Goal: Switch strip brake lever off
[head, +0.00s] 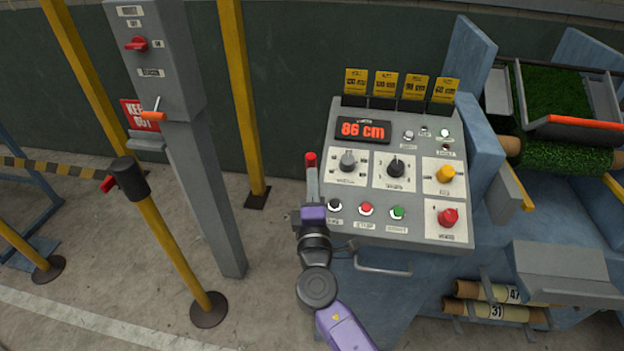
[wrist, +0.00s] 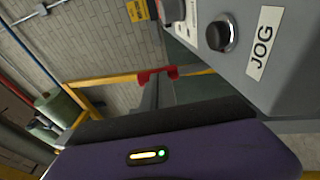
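A lever with an orange grip (head: 153,115) sticks out from the front of a grey post-mounted box (head: 178,85) at the left of the head view. No readable label names it as the strip brake, so I cannot be sure it is that lever. My gripper (head: 311,160) has grey fingers with red tips and points up along the left edge of the control panel, well to the right of the lever. The wrist view shows the red fingertips (wrist: 158,75) close together with nothing visible between them. The orange-grip lever is not recognisable there.
The control panel (head: 368,220) has knobs, buttons and an 86 cm display (head: 362,130). A black-topped yellow barrier post (head: 172,245) stands before the grey post. A red rotary switch (head: 137,44) sits higher on the box.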

